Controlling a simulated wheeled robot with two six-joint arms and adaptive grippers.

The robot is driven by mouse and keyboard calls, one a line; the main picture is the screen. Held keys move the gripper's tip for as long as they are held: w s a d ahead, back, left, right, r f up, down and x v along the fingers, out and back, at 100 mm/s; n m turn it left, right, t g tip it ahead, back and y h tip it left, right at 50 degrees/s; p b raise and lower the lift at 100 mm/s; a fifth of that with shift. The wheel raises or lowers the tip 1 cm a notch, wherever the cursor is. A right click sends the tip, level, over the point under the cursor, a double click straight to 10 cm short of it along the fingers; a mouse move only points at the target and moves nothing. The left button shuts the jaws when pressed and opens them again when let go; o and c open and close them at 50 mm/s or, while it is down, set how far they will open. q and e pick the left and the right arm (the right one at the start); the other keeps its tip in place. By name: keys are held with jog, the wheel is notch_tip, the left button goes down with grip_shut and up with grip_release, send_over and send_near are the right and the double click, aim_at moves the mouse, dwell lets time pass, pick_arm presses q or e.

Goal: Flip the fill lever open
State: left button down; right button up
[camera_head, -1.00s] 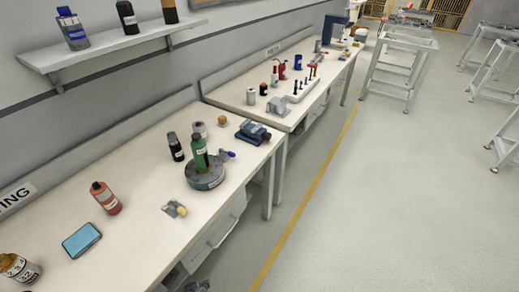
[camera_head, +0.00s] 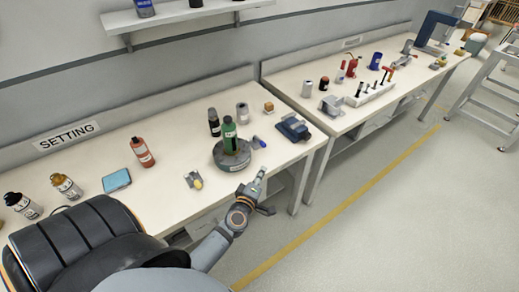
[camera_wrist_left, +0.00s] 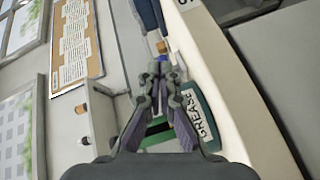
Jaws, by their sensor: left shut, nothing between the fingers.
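My left gripper (camera_head: 262,170) is shut and empty, in front of the fixture at the bench edge. In the left wrist view, the gripper tips (camera_wrist_left: 161,67) overlap a bit of blue, and the fingers partly cover the green GREASE container (camera_wrist_left: 190,120). My right gripper is out of view.
A small grey part with a yellow piece (camera_head: 193,180) lies left of the gripper. A blue vise-like device (camera_head: 293,128) sits right of the fixture. Black (camera_head: 214,122) and grey (camera_head: 242,112) containers stand behind. The floor right of the bench is free.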

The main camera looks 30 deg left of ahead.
pick_arm(q)
jog(key=a+n+y, duration=0.1)
jog(key=a+r+n+y, duration=0.1)
jog(key=n, duration=0.1)
jog(key=shift+a+r+g+y, duration=0.15)
jog(key=shift+a+g+y, duration=0.15)
jog(key=shift+a, duration=0.05)
jog(key=shift+s+a+n, duration=0.1)
jog(key=shift+a+n, duration=0.2)
jog(key=shift+n, duration=0.4)
jog(key=shift+s+a, duration=0.1)
send_near(260, 142)
jog(key=x, duration=0.5)
jog(key=shift+w+f, duration=0.2)
jog(key=shift+f, duration=0.1)
jog(key=shift+w+y, duration=0.1)
jog(key=shift+y, duration=0.2)
